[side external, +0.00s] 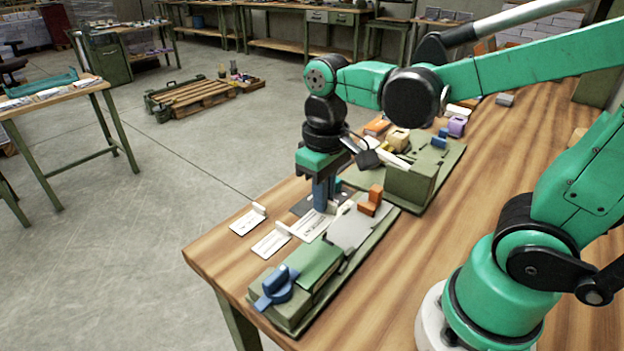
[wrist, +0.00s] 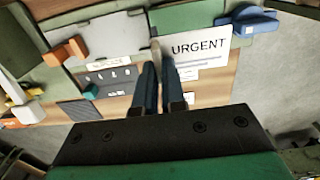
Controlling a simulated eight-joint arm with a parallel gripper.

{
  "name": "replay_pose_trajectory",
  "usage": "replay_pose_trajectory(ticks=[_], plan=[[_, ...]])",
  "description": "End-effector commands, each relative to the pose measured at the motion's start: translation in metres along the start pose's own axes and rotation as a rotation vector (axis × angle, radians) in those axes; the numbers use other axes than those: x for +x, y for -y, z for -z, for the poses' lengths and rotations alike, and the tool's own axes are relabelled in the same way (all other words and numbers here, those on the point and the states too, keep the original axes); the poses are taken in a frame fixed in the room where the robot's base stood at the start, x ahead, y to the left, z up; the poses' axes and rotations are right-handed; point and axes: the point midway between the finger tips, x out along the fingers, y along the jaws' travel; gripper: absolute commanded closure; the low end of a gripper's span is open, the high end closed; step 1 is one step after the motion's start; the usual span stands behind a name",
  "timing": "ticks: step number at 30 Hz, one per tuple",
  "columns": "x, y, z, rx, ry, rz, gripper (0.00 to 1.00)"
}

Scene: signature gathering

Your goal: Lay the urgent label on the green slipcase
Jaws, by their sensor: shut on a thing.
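My gripper (side external: 321,208) points down at the near end of the bench, shut on the raised tab of the urgent label (side external: 311,225). In the wrist view its two fingers (wrist: 160,68) meet at the label's left end, and the white label (wrist: 203,46) shows the word URGENT. The green slipcase (side external: 318,263) lies on a green board beside a blue clamp (side external: 277,284). In the wrist view the slipcase (wrist: 180,20) shows just beyond the label, partly covered by it. I cannot tell whether the label touches it.
Two other white labels (side external: 248,220) (side external: 270,243) lie on the wooden bench at its left edge. A grey plate (side external: 350,230) with an orange clamp (side external: 371,200) adjoins the slipcase. A second green fixture (side external: 410,183) stands behind. The bench's front corner is bare.

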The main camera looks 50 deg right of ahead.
Motion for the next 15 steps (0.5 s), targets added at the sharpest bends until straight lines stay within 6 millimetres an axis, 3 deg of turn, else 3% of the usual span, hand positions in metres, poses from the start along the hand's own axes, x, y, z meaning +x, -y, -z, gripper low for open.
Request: replay_pose_trajectory(ticks=[15], plan=[[0.049, 0.0, 0.001, 0.0, 0.0, 0.0, 1.0]])
